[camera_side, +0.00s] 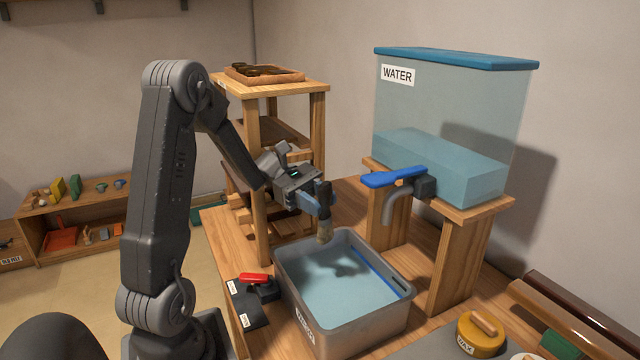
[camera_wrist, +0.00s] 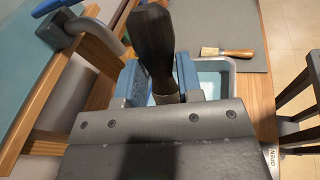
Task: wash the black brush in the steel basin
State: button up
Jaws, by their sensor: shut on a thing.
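The steel basin (camera_side: 342,322) stands on the wooden bench and holds pale blue water (camera_side: 345,297). The bristles overlap the basin's back rim in the side view and appear above the water; I cannot tell the exact height. In the wrist view the basin (camera_wrist: 228,68) is mostly hidden behind my gripper.
The water tank (camera_side: 450,100) stands on a wooden stand at right, its blue-handled tap (camera_side: 400,178) near the basin. A wooden-handled brush (camera_wrist: 228,53) and a yellow tin (camera_side: 482,332) lie nearby.

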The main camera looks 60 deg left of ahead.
aim_at(320, 230)
notch_tip(320, 230, down, 15)
dwell(1.3)
jog(key=shift+d+r, duration=0.1)
dwell(4.1)
jog(key=shift+r, duration=0.1)
jog(key=shift+r, duration=3.7)
